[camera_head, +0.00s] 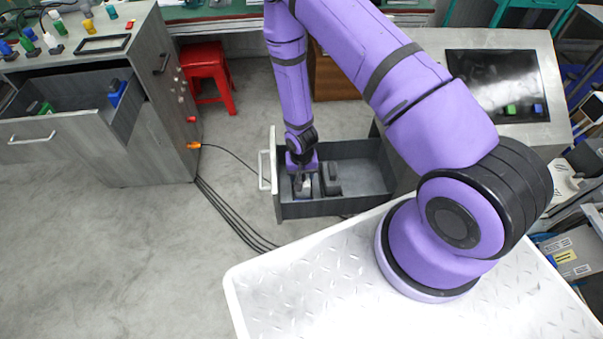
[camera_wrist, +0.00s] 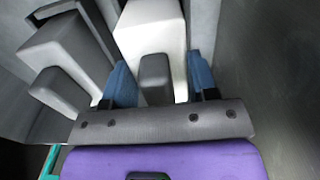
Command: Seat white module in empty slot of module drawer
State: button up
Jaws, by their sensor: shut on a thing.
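The open module drawer (camera_head: 360,203) is a grey box with a white handle on its front. My gripper (camera_head: 303,184) reaches down into it near the front panel. In the wrist view my gripper (camera_wrist: 162,82) has its blue fingertips shut on the white module (camera_wrist: 150,28), one on each side of its dark grip. The module stands inside the drawer area. Its lower end is hidden, so I cannot tell whether it sits in a slot. A grey module (camera_wrist: 68,45) stands close on its left; it also shows in the head view (camera_head: 331,178).
The right part of the drawer looks empty. A grey cabinet (camera_head: 150,135) with another open drawer (camera_head: 75,150) stands at left. A red stool (camera_head: 206,72) is behind. A black cable with an orange plug (camera_head: 194,145) runs over the floor. A panel with a dark screen (camera_head: 490,75) is at right.

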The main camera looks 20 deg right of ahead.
jog(key=shift+f, duration=0.3)
jog(key=o, duration=0.8)
jog(key=shift+o, duration=0.2)
jog(key=shift+r, duration=0.1)
jog(key=shift+r, duration=5.4)
